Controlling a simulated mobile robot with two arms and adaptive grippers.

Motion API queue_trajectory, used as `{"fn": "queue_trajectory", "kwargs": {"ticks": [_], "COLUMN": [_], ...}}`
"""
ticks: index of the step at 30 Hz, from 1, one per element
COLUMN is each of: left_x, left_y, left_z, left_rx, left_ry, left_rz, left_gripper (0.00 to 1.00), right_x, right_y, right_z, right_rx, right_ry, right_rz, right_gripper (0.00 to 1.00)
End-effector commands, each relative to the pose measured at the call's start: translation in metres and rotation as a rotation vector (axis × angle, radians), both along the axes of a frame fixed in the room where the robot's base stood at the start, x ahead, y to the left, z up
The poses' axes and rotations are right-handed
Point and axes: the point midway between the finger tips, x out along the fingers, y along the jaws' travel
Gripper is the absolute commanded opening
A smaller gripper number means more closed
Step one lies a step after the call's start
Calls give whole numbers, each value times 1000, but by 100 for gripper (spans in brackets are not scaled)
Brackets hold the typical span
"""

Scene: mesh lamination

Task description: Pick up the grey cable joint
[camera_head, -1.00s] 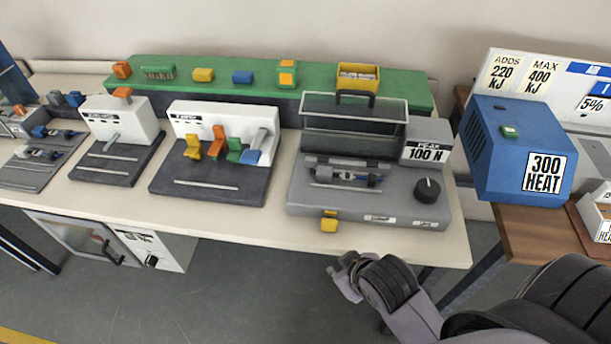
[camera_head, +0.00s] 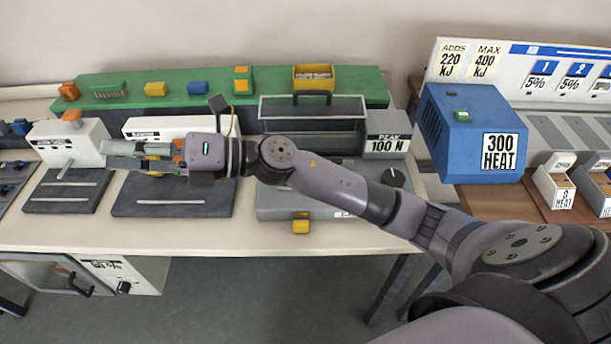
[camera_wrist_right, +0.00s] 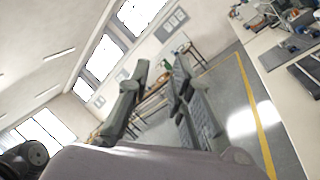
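My right arm reaches across the bench from the lower right in the head view. Its gripper (camera_head: 112,155) points left, above the white-backed stations. In the right wrist view the two dark fingers of this gripper (camera_wrist_right: 160,68) stand apart with nothing between them. I cannot pick out the grey cable joint for certain. My left gripper is not in view.
A green shelf (camera_head: 120,90) with small coloured blocks runs along the back. A blue "300 HEAT" box (camera_head: 445,125) stands on the wooden table at right. White-backed stations (camera_head: 88,135) with dark bases stand at left.

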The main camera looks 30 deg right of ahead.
Motion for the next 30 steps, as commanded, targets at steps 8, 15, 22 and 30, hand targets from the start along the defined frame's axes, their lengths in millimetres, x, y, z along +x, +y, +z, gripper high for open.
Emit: {"fn": "queue_trajectory", "kwargs": {"ticks": [8, 15, 22, 30], "left_x": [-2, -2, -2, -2], "left_y": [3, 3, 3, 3], "left_z": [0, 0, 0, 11], "left_rx": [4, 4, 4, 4], "left_ry": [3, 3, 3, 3], "left_rz": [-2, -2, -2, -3], "left_gripper": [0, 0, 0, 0], "right_x": [8, 41, 38, 35], "right_y": [-54, -231, -319, -324], "right_z": [-101, -121, -99, -138], "right_rx": [-920, -1629, -1888, -1902], "right_ry": [-382, -285, -118, -100], "right_rz": [347, 506, 553, 565], "right_gripper": [20, 20, 20, 20]}}
